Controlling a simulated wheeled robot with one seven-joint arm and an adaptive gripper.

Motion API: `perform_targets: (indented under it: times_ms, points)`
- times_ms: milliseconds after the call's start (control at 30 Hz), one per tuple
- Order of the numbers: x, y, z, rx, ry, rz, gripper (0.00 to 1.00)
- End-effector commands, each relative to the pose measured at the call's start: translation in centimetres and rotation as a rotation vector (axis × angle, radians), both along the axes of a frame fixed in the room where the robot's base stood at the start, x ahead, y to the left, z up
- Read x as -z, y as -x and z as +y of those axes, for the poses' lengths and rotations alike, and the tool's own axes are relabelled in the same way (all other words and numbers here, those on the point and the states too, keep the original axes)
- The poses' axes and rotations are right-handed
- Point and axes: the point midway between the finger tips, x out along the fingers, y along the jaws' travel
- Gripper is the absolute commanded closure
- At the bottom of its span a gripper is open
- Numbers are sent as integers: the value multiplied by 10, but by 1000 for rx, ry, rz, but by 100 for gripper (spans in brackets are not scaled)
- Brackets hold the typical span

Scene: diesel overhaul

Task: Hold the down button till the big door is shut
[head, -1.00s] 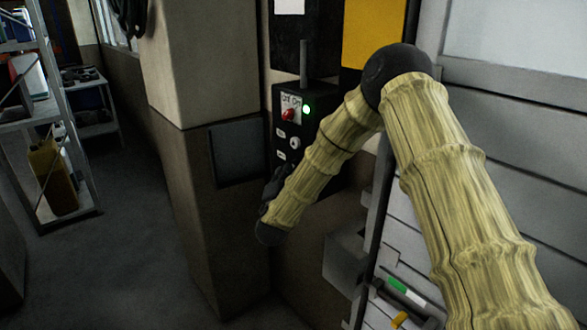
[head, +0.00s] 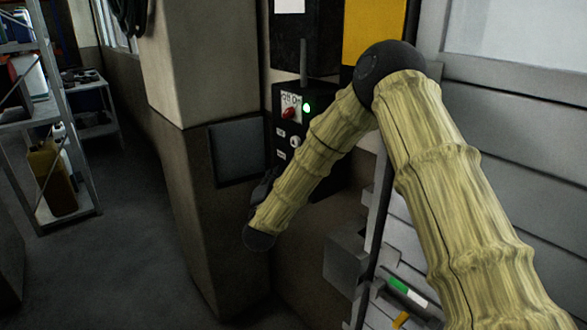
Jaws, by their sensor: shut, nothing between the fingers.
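The black control box (head: 286,125) is on the wall at upper centre. It has a red knob (head: 289,112), a lit green lamp (head: 306,108) and a pale round button (head: 295,142). Its lower part is hidden behind my forearm, so I cannot see a down button there. A grey panelled surface with a pale window (head: 520,135), seemingly the big door, fills the right side; its bottom edge is not visible. My gripper (head: 262,187) shows only as a dark piece behind my wrist, by the box's lower left. It is shut and empty; its fingertips and any contact are hidden.
A brown and cream pillar (head: 180,130) with a dark square plate (head: 237,152) stands left of the box. A grey box (head: 345,262) is low on the wall. Shelves (head: 75,135) with a yellow can (head: 50,180) stand far left. The floor between is clear.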

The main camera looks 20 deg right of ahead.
Motion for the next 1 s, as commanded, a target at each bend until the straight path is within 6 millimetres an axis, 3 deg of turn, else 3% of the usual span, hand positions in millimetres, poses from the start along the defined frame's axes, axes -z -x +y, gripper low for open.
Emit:
perform_targets:
  times_ms: [300,767,867,1000]
  points:
    - [1,7,20,-1,0,-1,100]
    - [4,8,20,-4,3,9,100]
    - [25,13,23,-25,21,58,100]
    - [86,30,31,-92,74,207,100]
